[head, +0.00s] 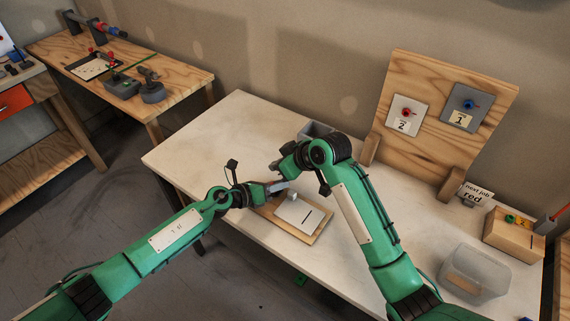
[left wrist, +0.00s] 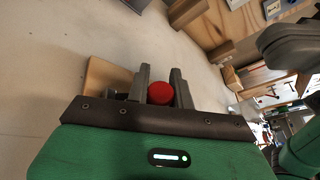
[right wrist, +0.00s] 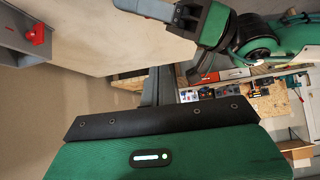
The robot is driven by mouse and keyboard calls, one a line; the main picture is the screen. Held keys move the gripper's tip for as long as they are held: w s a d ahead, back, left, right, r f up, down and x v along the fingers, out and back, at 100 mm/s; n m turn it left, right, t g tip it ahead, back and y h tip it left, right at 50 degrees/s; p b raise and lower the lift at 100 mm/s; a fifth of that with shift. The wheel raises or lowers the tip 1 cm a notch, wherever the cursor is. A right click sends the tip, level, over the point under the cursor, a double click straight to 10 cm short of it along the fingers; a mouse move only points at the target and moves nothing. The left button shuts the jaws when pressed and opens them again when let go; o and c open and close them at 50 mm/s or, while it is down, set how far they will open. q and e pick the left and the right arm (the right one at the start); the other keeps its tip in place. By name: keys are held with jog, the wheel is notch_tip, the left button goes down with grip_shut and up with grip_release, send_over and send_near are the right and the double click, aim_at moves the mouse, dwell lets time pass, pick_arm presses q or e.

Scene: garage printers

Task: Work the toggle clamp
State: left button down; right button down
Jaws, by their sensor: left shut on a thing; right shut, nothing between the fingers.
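The toggle clamp's wooden base board (head: 322,234) lies on the pale worktop with a white plate (head: 298,213) on it, marked by a dark slot. My left gripper (head: 280,187) is at the board's back left and hides most of the clamp. In the left wrist view my left fingers (left wrist: 161,84) are closed around a red rounded knob (left wrist: 160,93), with part of the board (left wrist: 102,78) beside them. My right gripper (head: 274,167) is shut and empty, just behind the left one, apart from the clamp. Its fingers (right wrist: 157,88) show together in the right wrist view.
A grey bin (head: 316,129) stands behind my right forearm. An upright wooden panel (head: 440,75) holds plates numbered 2 and 1. A "next job red" sign (head: 476,193), a wooden block (head: 508,236) and a clear tub (head: 472,272) stand at the right. The worktop's left part is clear.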

pick_arm(q)
jog(key=shift+a, duration=0.1)
pick_arm(e)
jog(key=f, duration=0.2)
jog(key=a+f, duration=0.1)
jog(key=f, duration=0.1)
jog(key=w+a+f, duration=0.1)
jog(key=shift+w+f, duration=0.1)
jog(key=shift+f, duration=0.3)
jog(key=shift+d+f, duration=0.3)
jog(key=shift+f, duration=0.15)
jog(key=shift+s+f, duration=0.1)
jog(key=shift+s, duration=0.1)
jog(key=shift+d, duration=0.1)
